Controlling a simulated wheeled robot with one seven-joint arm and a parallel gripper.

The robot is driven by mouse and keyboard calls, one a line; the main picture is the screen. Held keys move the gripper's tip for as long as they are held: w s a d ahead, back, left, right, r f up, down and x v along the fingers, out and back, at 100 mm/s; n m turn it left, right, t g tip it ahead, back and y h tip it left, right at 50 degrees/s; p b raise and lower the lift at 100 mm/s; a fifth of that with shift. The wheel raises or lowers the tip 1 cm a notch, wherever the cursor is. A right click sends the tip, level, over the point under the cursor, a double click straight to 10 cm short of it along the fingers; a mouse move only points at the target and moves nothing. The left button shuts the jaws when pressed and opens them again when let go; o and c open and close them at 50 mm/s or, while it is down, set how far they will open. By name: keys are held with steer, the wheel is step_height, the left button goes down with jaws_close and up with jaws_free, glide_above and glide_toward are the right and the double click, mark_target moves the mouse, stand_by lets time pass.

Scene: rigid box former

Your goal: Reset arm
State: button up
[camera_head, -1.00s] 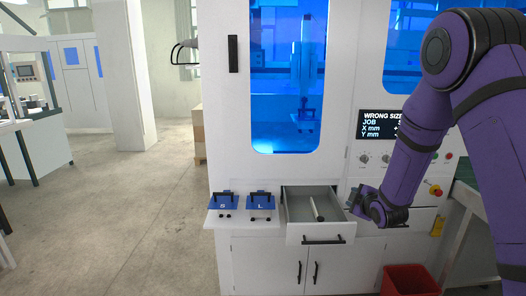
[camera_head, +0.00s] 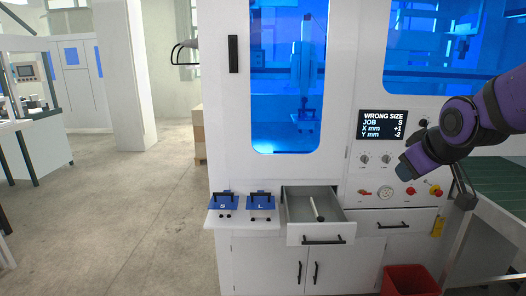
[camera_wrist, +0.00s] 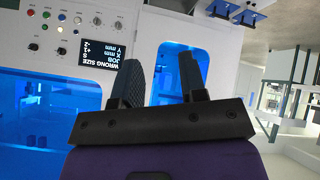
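My purple arm (camera_head: 470,122) reaches in from the right of the head view. My gripper (camera_head: 405,166) is in front of the machine's control panel, just below the display. In the wrist view my gripper (camera_wrist: 164,66) has its two fingers apart with nothing between them. The wrist picture is turned over, so the display text is upside down there. In the head view the fingers overlap each other and part of the panel is hidden behind them.
The display (camera_head: 383,124) reads WRONG SIZE, JOB S, X +1, Y -2. An open drawer (camera_head: 321,228) juts out, holding a rod-like tool (camera_head: 317,209). Blue handled plates marked S (camera_head: 223,204) and L (camera_head: 261,203) sit left on a shelf. A red bin (camera_head: 410,281) stands below right.

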steer(key=s+r+m+g, duration=0.1)
steer(key=s+m, duration=0.1)
steer(key=s, duration=0.8)
steer(key=s+a+r+m+g, duration=0.1)
steer(key=s+r+m+g, duration=0.1)
steer(key=s, duration=0.8)
steer(key=shift+s+a+m, duration=0.15)
steer(key=shift+s+m, duration=0.15)
steer(key=shift+s, duration=0.05)
